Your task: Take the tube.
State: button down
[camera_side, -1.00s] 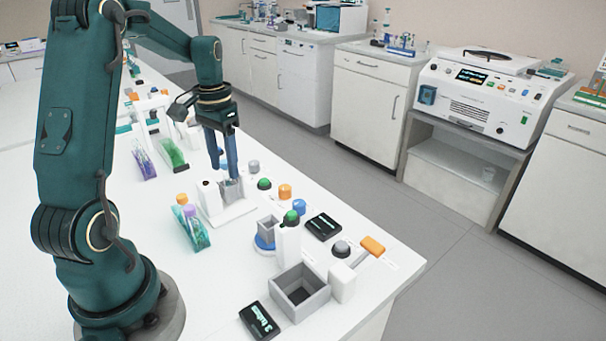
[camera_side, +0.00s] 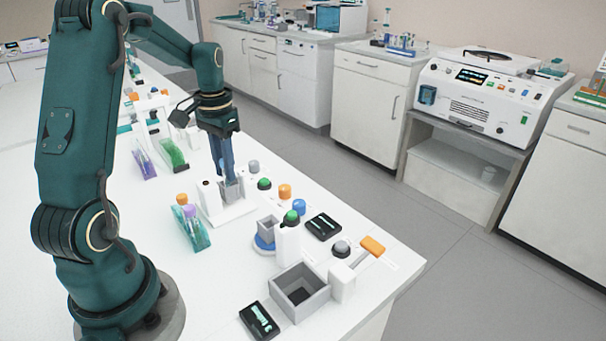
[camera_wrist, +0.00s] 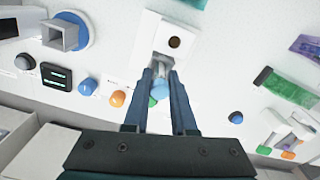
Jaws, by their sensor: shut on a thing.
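The tube (camera_wrist: 159,91) shows in the wrist view as a light blue round end between my two fingers. My gripper (camera_wrist: 161,76) is shut on it. In the side view my gripper (camera_side: 230,177) points down, with its fingertips at a small grey holder (camera_side: 231,190) on a white base plate (camera_side: 232,215). The fingers and holder hide the tube's body there. I cannot tell how deep the tube sits in the holder.
A white block (camera_side: 208,197) stands just left of the holder. Coloured buttons, including an orange one (camera_side: 285,191), line the right side. A teal rack (camera_side: 197,232) stands in front to the left. A grey open box (camera_side: 300,290) and black display (camera_side: 323,226) are nearer the table edge.

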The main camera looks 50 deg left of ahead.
notch_tip(320, 180, up, 10)
jog(key=shift+f, duration=0.1)
dwell(0.4)
